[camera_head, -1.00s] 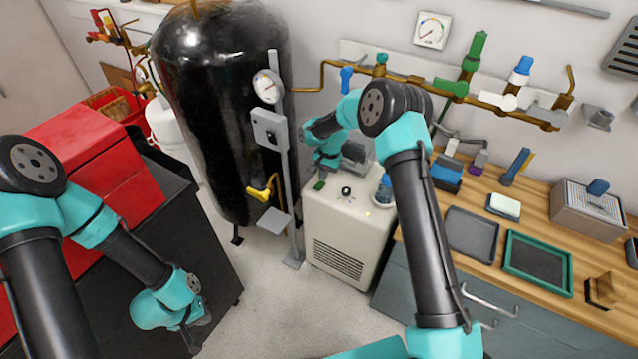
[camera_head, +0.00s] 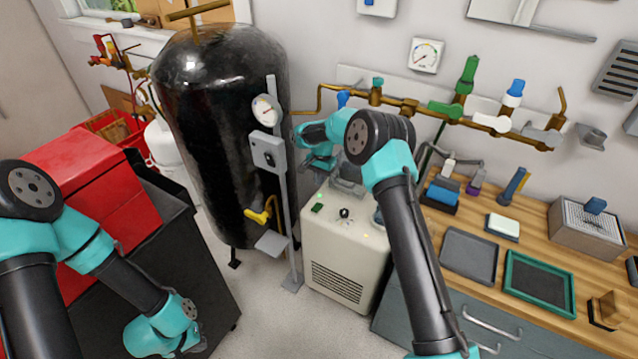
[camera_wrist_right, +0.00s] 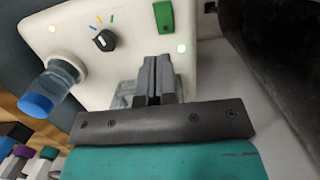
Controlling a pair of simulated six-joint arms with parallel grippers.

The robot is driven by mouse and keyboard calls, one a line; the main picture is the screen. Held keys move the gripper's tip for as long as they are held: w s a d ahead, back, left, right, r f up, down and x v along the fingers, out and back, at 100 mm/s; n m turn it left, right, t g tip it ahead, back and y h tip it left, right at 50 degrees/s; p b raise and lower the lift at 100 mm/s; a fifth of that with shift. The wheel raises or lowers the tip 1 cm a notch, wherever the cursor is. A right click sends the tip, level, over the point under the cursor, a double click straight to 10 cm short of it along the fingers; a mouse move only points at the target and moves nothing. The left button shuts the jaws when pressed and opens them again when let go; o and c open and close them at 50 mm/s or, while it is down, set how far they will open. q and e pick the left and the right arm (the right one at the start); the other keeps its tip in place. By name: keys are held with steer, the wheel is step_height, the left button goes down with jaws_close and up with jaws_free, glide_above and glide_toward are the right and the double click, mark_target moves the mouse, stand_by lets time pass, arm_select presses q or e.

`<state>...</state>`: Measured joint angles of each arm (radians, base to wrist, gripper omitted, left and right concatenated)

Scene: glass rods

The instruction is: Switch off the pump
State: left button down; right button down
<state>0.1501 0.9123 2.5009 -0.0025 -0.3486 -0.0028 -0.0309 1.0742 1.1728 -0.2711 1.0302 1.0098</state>
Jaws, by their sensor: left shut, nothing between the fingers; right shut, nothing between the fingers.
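The cream pump unit (camera_head: 335,282) stands on the floor between the black tank and the workbench. Its top carries a green switch (camera_head: 317,208) and a black knob (camera_head: 345,213). In the right wrist view the green switch (camera_wrist_right: 163,17) is just beyond my fingertips, and the knob (camera_wrist_right: 104,40) with coloured marks is to their left. My right gripper (camera_wrist_right: 158,62) is shut and empty, over the unit's top and apart from the switch. In the head view it is partly hidden behind its own arm. My left gripper (camera_head: 196,347) hangs low by the dark cabinet, shut and empty.
A grey switch box (camera_head: 267,151) and a gauge (camera_head: 265,110) are on a post by the black tank (camera_head: 205,130). A bottle with a blue cap (camera_wrist_right: 50,85) is beside the knob. A workbench (camera_head: 540,240) with trays is at the right.

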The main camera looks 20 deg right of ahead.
mark_target(316, 209)
steer(key=f, duration=0.4)
steer(key=s+a+f, duration=0.1)
steer(key=f, duration=0.7)
steer(key=shift+s+a+f, duration=0.1)
steer(key=shift+s+a, duration=0.1)
